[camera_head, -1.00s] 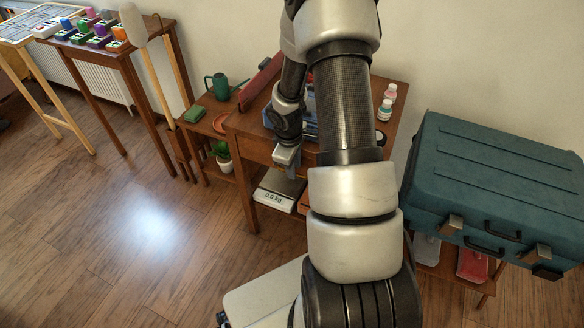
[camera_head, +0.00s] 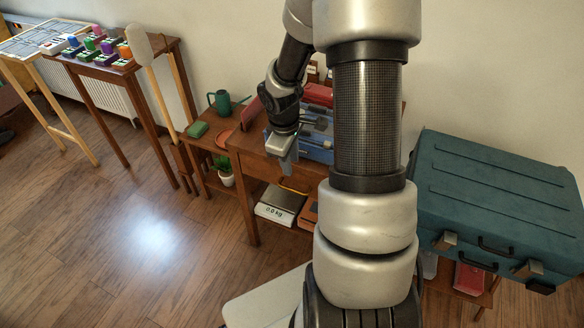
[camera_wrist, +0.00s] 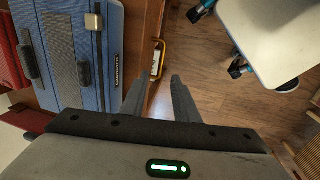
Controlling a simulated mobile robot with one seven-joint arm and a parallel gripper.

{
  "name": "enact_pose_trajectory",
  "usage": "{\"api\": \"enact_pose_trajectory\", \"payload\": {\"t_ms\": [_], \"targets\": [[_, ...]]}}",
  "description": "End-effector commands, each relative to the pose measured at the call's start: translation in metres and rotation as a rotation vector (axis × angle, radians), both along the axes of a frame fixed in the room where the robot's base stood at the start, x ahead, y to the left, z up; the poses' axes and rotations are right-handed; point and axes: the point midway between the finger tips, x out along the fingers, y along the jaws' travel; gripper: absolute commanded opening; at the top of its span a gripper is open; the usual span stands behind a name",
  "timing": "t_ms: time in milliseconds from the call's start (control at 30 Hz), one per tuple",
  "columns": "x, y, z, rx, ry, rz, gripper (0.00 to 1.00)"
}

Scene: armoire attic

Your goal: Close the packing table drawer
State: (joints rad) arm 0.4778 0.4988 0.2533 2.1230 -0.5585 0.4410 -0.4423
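The wooden packing table (camera_head: 243,146) stands against the wall, partly hidden behind my arm. Its front panel faces me below the top. A yellow handle (camera_head: 293,187) shows at the front, below my gripper; in the wrist view the yellow handle (camera_wrist: 158,60) is just beyond the fingers, by the table's front edge. How far the drawer stands out is not clear. My gripper (camera_wrist: 158,88) is open and empty, its fingers apart. In the head view my gripper (camera_head: 286,166) hangs at the table's front edge, and I see no contact with the handle.
A blue case (camera_wrist: 75,50) lies on the tabletop beside my gripper. A scale (camera_head: 276,203) sits on the shelf below. A low side table with a green watering can (camera_head: 222,102) stands left; a teal case (camera_head: 495,200) stands right. The floor in front is open.

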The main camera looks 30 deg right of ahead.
Motion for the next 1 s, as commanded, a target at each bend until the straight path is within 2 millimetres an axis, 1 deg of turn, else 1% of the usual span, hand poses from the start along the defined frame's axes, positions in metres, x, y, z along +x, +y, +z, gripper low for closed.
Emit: {"api": "enact_pose_trajectory", "payload": {"t_ms": [33, 200, 367, 867, 933, 967, 1000], "targets": [[-0.001, 0.001, 0.013, -0.001, -0.001, -0.001, 0.28], [-0.004, 0.004, 0.033, 0.000, 0.000, 0.000, 0.28], [-0.005, 0.006, 0.039, 0.000, 0.000, 0.000, 0.28], [-0.005, 0.006, 0.040, -0.001, -0.001, -0.002, 0.28], [-0.004, 0.009, 0.049, -0.005, -0.013, -0.013, 0.28], [-0.004, 0.010, 0.056, -0.009, -0.021, -0.023, 0.28], [-0.004, 0.014, 0.067, -0.014, -0.037, -0.044, 0.28]]}}
